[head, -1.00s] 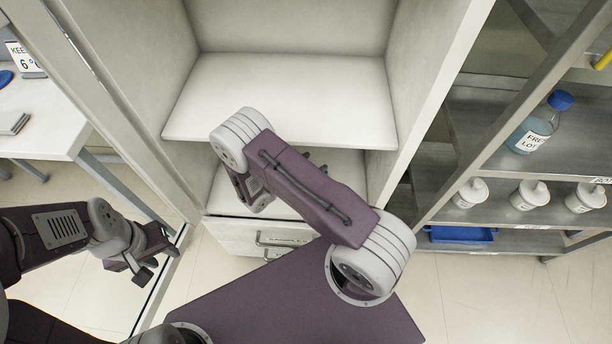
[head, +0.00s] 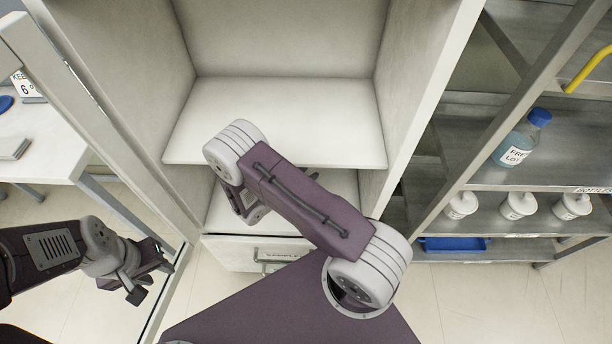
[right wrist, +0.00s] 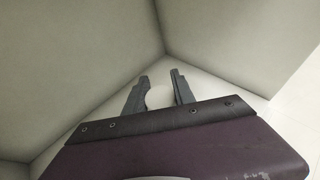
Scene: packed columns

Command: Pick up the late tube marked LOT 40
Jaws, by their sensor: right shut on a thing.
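My right gripper (right wrist: 161,88) is shut on a pale, rounded thing (right wrist: 159,97) in the right wrist view. Only a small part of it shows between the fingers, and I cannot read any marking on it. In the head view my right arm reaches into the white cabinet, with the gripper (head: 250,210) low behind the arm, over the lower shelf (head: 300,212); the held thing is hidden there. My left gripper (head: 148,280) hangs at the left, empty, its fingers apart. No LOT 40 label is readable in either view.
The cabinet's upper shelf (head: 290,120) is bare. A drawer with a handle (head: 270,266) is below. On the right, a metal rack holds a blue-capped bottle (head: 520,140) and several white lidded pots (head: 518,205), with a blue tray (head: 453,244) lower down. A white table (head: 40,150) is at left.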

